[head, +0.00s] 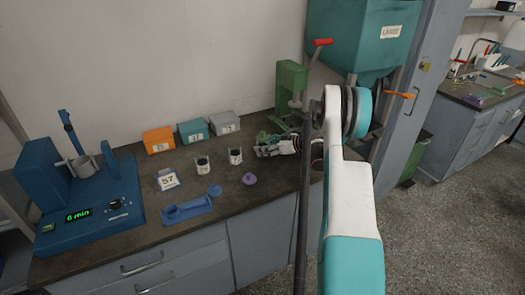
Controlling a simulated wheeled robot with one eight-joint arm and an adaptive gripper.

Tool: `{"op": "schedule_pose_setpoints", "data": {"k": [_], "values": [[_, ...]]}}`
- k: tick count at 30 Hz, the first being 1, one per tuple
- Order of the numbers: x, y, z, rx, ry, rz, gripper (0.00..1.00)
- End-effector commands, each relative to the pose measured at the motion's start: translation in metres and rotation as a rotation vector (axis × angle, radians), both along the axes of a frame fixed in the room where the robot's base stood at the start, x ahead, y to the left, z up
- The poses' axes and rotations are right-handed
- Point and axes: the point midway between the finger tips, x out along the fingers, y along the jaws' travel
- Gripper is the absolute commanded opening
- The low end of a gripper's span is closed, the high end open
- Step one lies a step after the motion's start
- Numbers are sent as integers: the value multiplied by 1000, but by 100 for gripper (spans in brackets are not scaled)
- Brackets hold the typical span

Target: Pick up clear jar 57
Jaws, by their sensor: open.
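A small pale item marked "57" (168,180) sits on the dark counter, left of two small jars. I cannot tell whether it is a jar or a label card. The left small jar (203,166) and the right small jar (236,156) look pale with dark tops or contents; their markings are too small to read. My gripper (262,151) is low over the counter, right of the right jar and apart from it, pointing left. It is open with nothing seen between its fingers. My arm hides part of the counter on the right.
A blue shaker machine (88,205) with a "0 min" display stands left. Orange (158,140), teal (194,130) and grey (225,122) boxes line the wall. A green stand (290,88) rises behind my gripper. A blue holder (187,209) and purple piece (249,179) lie in front.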

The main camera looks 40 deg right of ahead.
Motion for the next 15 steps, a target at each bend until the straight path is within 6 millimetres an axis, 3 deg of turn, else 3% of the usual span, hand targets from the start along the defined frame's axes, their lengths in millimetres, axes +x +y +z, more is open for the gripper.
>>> {"op": "schedule_pose_setpoints", "data": {"k": [3, 9, 11, 15], "values": [[10, 4, -5, 0, 0, 0, 63], [10, 4, -4, 0, -1, -1, 63], [10, 4, -4, 0, -1, -1, 52], [10, 4, -4, 0, -1, -1, 20]]}}
